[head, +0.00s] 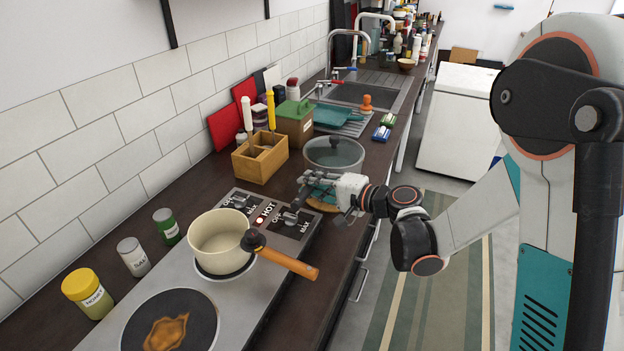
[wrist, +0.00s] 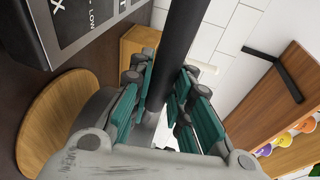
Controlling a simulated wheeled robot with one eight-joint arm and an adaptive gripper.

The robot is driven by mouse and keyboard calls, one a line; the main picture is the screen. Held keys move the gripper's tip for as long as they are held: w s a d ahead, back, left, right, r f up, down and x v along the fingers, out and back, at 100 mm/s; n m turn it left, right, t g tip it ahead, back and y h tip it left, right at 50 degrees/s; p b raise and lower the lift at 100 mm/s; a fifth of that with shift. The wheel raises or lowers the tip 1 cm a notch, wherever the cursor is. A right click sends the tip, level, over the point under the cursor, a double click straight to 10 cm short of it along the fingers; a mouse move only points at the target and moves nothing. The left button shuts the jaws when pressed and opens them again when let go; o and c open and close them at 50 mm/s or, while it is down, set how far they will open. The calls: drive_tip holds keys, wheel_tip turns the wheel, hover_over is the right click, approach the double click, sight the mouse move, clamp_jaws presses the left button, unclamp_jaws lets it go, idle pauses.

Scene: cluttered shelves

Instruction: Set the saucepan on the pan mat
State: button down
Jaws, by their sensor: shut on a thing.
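A grey saucepan with a glass lid and dark knob (head: 334,152) is over the counter beyond the hob. My gripper (head: 318,192) is just in front of it, near the hob's far corner. In the wrist view, my gripper's teal fingers (wrist: 158,105) are shut on a dark bar-shaped handle (wrist: 175,45). It appears to be the lidded saucepan's handle, but the join is hidden. A round wooden mat (wrist: 55,118) lies on the counter beside my gripper; its edge shows below the gripper in the head view (head: 324,207). I cannot tell whether the saucepan touches it.
A cream pan (head: 217,240) with an orange-brown handle stands on the hob's rear burner. The front burner (head: 170,325) is stained. Jars stand along the wall side.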

wheel_tip(320, 180, down, 4)
drive_tip(key=shift+b, duration=0.85)
drive_tip(key=c, duration=1.5)
unclamp_jaws()
drive_tip(key=shift+f, duration=0.1)
drive_tip(key=p+v, duration=0.3)
drive_tip(key=v, duration=0.9)
drive_tip(key=shift+s+p, duration=0.1)
drive_tip(key=shift+p, duration=0.25)
